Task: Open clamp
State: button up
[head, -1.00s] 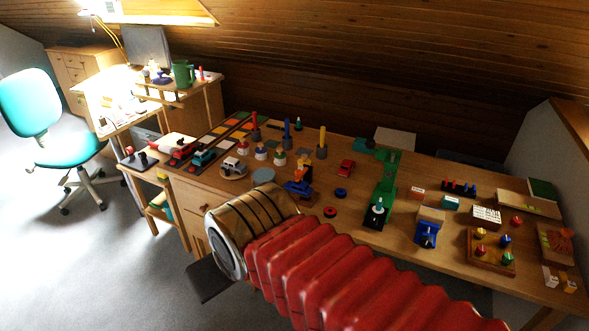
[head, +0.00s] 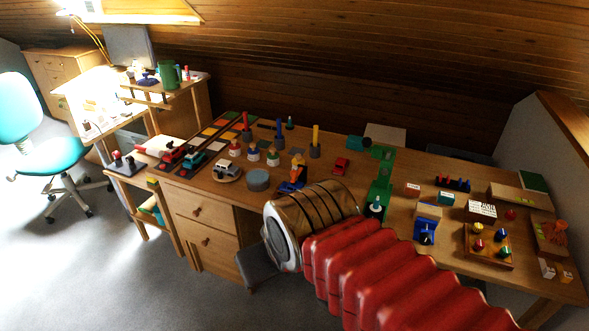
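A blue vise-like clamp (head: 426,232) stands at the front edge of the workbench, right of my arm. A pale wooden block (head: 429,211) sits at its top; whether the jaws grip it cannot be told. A green upright tool (head: 380,183) with a pale knob stands left of it, its lower part close to my arm in the picture. My red ribbed arm reaches in from the lower right, its banded end in front of the bench. A dark flat part (head: 257,266) at that end may belong to my gripper; no fingertips can be made out.
The workbench (head: 345,185) holds toy cars, coloured pegs, an orange-and-blue toy (head: 294,175) and a grey round block (head: 258,179). A wooden tray with coloured knobs (head: 487,244) lies right of the blue clamp. Grey floor is open at left, beside a teal chair (head: 40,140).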

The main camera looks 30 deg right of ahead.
aim_at(294, 174)
jog(key=u, duration=0.05)
jog(key=i, duration=1)
jog(key=z, duration=0.05)
